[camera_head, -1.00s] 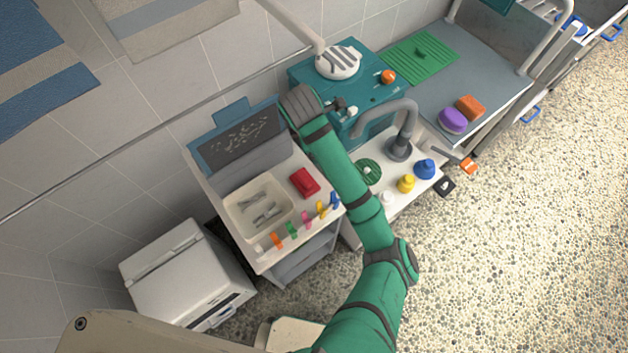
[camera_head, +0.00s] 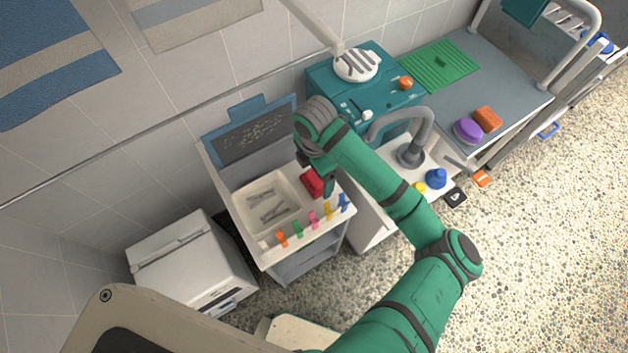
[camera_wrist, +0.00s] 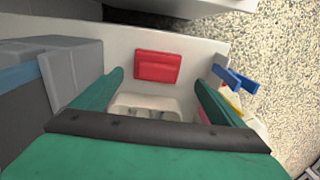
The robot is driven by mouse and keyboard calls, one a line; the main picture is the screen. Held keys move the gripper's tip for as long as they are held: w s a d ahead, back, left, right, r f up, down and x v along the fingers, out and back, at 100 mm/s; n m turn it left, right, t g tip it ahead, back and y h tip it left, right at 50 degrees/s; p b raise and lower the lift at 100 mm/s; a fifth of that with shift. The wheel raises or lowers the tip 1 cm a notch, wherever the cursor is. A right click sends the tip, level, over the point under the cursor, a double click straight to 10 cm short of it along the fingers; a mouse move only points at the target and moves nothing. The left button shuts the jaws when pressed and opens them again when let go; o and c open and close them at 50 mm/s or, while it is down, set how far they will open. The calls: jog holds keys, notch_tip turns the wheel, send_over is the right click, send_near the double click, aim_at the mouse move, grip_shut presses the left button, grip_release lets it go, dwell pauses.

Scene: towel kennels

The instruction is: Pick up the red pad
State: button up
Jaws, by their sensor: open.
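The red pad (camera_head: 313,182) lies on the white top of a small cart, right of a cream tray, and my arm partly covers it in the head view. In the wrist view the red pad (camera_wrist: 158,67) lies flat ahead of my gripper (camera_wrist: 158,82), roughly centred between the two green fingers. The fingers are spread apart with nothing between them. I cannot tell the exact height of my gripper over the cart top.
The cream tray (camera_head: 291,193) holds metal tools. Several coloured clips (camera_head: 313,220) line the cart's front edge; a blue clip (camera_wrist: 234,78) is near the right finger. A raised blue-framed lid (camera_head: 246,133) stands behind. A sink tap (camera_head: 411,150) is to the right.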

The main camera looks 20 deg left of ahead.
aim_at(315, 178)
jog(key=shift+w+a+f, duration=0.1)
jog(key=shift+w+f, duration=0.1)
jog(key=shift+f, duration=1.2)
jog(key=shift+w+f, duration=0.2)
jog(key=shift+f, duration=1.15)
jog(key=c, duration=1.2)
